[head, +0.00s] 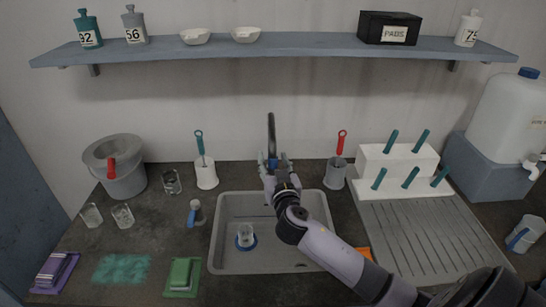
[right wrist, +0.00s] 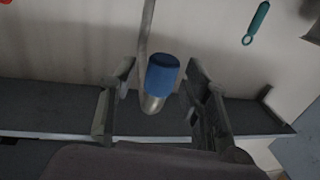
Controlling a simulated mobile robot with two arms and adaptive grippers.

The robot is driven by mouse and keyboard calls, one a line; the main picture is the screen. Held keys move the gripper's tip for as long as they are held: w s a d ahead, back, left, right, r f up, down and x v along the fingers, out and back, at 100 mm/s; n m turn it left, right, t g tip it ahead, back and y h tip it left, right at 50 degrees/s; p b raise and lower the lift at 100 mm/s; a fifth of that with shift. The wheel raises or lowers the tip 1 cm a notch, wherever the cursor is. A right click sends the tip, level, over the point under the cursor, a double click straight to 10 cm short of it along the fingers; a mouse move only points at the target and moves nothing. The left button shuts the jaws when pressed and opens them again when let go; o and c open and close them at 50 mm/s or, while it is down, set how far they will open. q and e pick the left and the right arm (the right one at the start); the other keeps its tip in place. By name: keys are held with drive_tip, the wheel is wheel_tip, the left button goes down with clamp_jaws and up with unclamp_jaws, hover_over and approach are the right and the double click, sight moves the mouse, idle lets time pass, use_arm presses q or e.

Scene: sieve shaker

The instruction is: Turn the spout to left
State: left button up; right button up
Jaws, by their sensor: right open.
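The spout (head: 271,132) is a grey tube that rises behind the sink (head: 218,235). Its blue end piece (head: 273,166) shows among my right gripper's fingers. My right gripper (head: 274,160) is open at the far side of the sink. In the right wrist view, the blue end piece (right wrist: 162,75) and the bent tube (right wrist: 148,30) stand between the two spread fingers, with a gap visible on the left side. Whether the right finger touches it I cannot tell. The faucet's base is hidden behind my gripper and arm. My left gripper is out of view.
A glass on a blue ring (head: 246,236) stands in the sink. A white holder with a teal brush (head: 206,175) is left of the spout, a grey one with a red brush (head: 335,173) right. A shelf (head: 270,44) runs above.

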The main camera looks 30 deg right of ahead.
drive_tip(key=shift+w+d, duration=0.15)
drive_tip(key=shift+w, duration=0.2)
clamp_jaws()
idle(0.4)
idle(0.4)
